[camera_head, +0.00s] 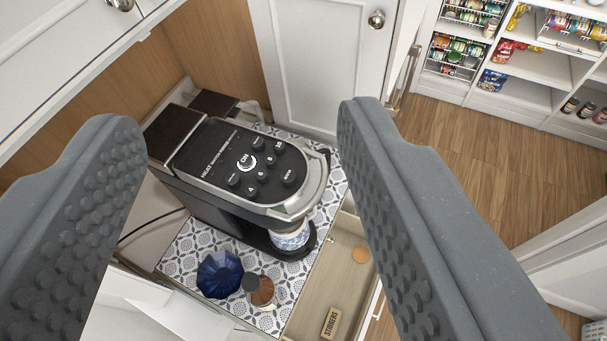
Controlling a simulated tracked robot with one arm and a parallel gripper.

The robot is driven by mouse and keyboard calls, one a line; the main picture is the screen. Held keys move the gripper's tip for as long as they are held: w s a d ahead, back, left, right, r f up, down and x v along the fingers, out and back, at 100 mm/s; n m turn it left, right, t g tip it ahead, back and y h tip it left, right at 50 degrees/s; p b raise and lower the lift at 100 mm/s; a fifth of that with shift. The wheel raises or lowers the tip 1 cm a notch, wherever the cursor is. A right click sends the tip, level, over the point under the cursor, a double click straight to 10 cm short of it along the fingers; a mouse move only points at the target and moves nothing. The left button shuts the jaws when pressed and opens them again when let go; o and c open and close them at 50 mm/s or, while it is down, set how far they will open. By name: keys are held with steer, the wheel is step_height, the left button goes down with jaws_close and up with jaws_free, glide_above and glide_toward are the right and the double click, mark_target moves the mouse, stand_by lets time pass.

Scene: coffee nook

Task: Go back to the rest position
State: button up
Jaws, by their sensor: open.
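My gripper (243,215) is open, with its two grey studded fingers spread wide at the left and right of the view. Nothing is held between them. Beyond and below the fingers, a black and silver coffee machine (250,165) stands on a patterned tile mat (185,255). A blue and white cup (290,236) stands under the machine's front end. The fingers appear apart from the machine.
A dark blue faceted object (219,274) and a brown and grey item (260,291) stand in front of the machine. An open wooden drawer (345,265) holds a block labelled "STIRRERS" (331,323). Pantry shelves (520,95) stand at upper right; the wooden floor (470,170) there is clear.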

steer(key=shift+s+d+r+n+t, duration=0.15)
steer(key=shift+s+r+n+t, duration=0.25)
steer(key=shift+s+r+n, duration=0.4)
steer(key=shift+w+r, duration=0.1)
